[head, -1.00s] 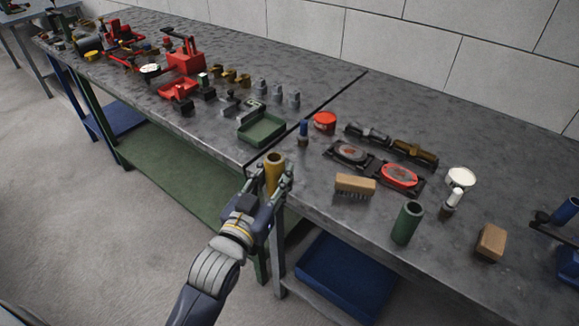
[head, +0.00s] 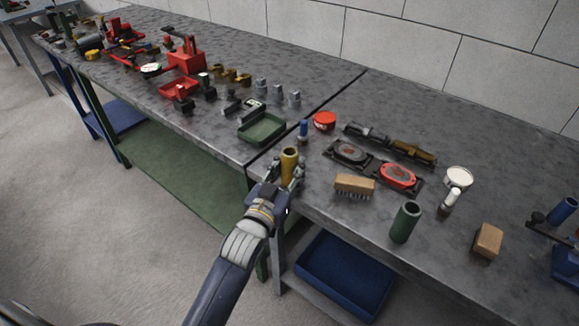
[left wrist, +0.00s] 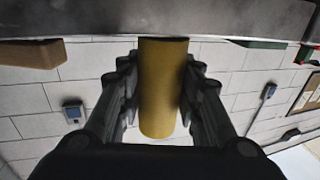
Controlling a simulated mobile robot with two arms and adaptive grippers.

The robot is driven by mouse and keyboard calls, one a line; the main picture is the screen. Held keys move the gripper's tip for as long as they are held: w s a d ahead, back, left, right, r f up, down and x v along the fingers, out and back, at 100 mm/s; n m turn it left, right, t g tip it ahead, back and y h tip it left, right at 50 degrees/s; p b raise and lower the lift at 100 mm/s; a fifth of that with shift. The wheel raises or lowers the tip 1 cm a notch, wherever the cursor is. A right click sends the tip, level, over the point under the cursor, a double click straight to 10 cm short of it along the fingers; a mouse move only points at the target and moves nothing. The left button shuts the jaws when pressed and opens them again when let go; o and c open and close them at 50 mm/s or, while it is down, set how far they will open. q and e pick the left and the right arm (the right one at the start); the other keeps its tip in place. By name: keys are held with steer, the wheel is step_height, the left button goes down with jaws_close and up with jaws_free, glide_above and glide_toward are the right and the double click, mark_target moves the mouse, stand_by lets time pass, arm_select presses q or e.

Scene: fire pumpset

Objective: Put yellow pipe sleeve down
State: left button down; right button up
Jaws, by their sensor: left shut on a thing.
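The yellow pipe sleeve (head: 289,166) is a short upright tube with an open top. My left gripper (head: 288,178) is shut on it at the front edge of the near workbench (head: 330,215). The left wrist view shows the sleeve (left wrist: 162,88) between the two dark fingers (left wrist: 160,100), with one end close to the grey bench surface (left wrist: 180,18). I cannot tell whether the sleeve touches the bench. My right gripper is not in view.
A blue-topped item (head: 303,130) and a red round tin (head: 324,121) stand just behind the sleeve. A wooden brush (head: 355,184) and a green tube (head: 405,221) are to the right. A green tray (head: 262,128) lies to the left, across the seam.

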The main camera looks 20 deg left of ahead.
arm_select(q)
steer(key=shift+f, duration=0.1)
steer(key=c, duration=1.1)
jaws_free()
steer(key=shift+f, duration=0.1)
steer(key=shift+f+b, duration=0.2)
steer(key=shift+b, duration=0.5)
steer(key=s, duration=0.7)
steer(key=s+a, duration=0.1)
steer(key=s, duration=0.2)
steer(key=shift+s+b, duration=0.4)
